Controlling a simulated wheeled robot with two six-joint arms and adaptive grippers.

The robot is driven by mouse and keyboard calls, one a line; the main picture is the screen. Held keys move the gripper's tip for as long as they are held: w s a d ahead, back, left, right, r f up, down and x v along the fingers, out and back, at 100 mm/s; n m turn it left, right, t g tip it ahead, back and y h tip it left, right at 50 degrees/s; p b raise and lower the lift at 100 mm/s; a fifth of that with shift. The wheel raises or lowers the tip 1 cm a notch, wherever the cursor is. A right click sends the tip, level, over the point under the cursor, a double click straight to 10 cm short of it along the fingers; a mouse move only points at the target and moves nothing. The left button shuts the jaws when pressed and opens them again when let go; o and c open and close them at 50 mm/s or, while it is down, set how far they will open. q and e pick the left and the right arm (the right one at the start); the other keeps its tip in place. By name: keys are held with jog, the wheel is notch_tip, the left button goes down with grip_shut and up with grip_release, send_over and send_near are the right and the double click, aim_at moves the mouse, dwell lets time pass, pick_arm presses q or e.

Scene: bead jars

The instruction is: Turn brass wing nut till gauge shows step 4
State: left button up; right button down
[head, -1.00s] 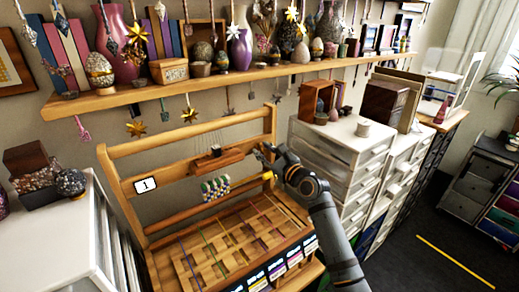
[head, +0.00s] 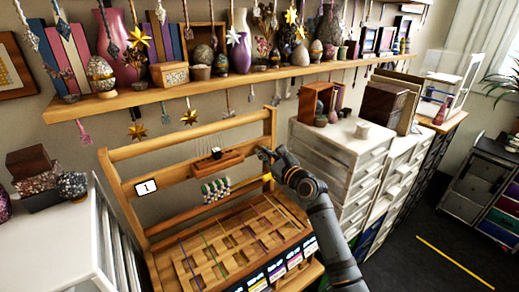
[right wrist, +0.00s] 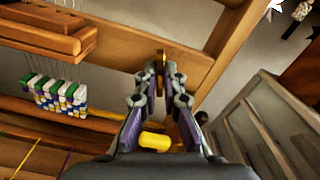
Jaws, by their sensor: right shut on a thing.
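The wooden frame (head: 190,131) stands against the wall, with a white gauge card (head: 147,187) on its left that reads 1. My right gripper (head: 264,153) is at the frame's right post. In the right wrist view its fingertips (right wrist: 160,80) are closed on a small brass piece at the post, which looks like the brass wing nut (right wrist: 160,62); the fingers partly hide it. A wooden block (head: 216,160) sits on the middle rail, and a row of coloured beads (head: 215,190) hangs below it. My left gripper is out of view.
A yellow knob (right wrist: 155,140) shows below the gripper, between its fingers. White drawers (head: 340,150) stand close to the right of the frame. A shelf (head: 240,75) with vases and hanging ornaments runs above. A slotted wooden tray (head: 240,240) lies in front.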

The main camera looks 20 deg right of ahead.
jog(key=shift+m+p, duration=2.3)
jog(key=shift+p, duration=0.7)
jog(key=m+p, duration=0.1)
jog(key=m, duration=0.4)
jog(key=shift+p, duration=0.35)
